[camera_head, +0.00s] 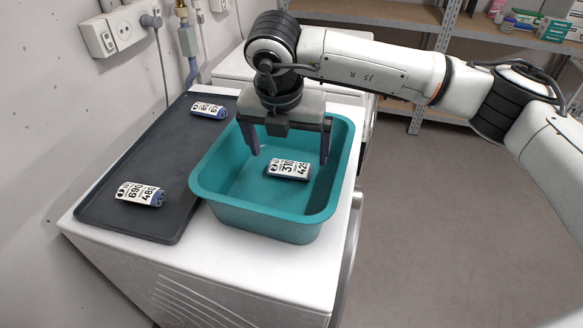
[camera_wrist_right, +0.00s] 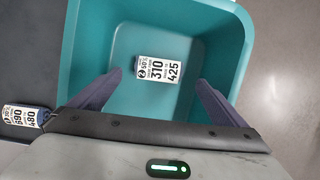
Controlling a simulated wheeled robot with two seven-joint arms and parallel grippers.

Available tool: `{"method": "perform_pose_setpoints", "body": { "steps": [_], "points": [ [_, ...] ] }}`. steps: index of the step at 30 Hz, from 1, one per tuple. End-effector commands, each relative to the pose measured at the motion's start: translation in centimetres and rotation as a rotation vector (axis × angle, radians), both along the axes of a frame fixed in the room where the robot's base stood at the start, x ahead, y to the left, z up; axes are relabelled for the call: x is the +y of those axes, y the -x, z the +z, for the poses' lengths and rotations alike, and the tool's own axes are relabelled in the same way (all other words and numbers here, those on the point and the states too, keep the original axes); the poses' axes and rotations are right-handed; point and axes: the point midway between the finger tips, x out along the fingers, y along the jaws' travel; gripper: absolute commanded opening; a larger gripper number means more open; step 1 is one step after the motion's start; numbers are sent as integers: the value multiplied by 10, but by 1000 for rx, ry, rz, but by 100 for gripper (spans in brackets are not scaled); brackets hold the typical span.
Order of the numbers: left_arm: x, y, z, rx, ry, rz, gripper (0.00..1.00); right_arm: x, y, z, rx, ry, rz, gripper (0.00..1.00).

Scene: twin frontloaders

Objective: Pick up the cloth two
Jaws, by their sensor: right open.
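One cloth labelled 310 425 (camera_head: 289,170) lies on the floor of the teal bin (camera_head: 262,219). It also shows in the right wrist view (camera_wrist_right: 160,69). A cloth labelled 690 480 (camera_head: 141,194) lies on the dark tray's near part, and another (camera_head: 209,110) on its far part. My right gripper (camera_head: 289,160) is open and empty, pointing down over the bin, with its fingers apart above the cloth inside. My left gripper is not in view.
The dark tray (camera_head: 118,216) lies on the white machine top (camera_head: 200,262), left of the bin. A wall with a socket box (camera_head: 120,30) and pipe stands close on the left. Shelves (camera_head: 400,20) stand at the back. Floor at right is clear.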

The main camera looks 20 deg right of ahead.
Motion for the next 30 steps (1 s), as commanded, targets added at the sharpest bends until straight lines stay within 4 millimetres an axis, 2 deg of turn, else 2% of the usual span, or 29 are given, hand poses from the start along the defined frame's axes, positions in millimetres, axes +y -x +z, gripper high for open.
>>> {"method": "perform_pose_setpoints", "body": {
  "steps": [4,12,20,23,28,29,30],
  "points": [
    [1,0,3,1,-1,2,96,-2,-3,-12,2,0,-1,96],
    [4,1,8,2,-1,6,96,-6,-13,-48,2,-2,-1,96],
    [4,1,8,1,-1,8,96,-7,-15,-52,-1,-3,1,96],
    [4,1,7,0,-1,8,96,-6,-15,-51,-1,-3,1,83],
    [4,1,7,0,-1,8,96,-6,-14,-51,-1,-3,1,54],
    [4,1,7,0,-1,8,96,-6,-14,-51,-1,-3,1,50],
    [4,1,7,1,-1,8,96,-6,-15,-51,-1,-3,1,50]
  ]
}}
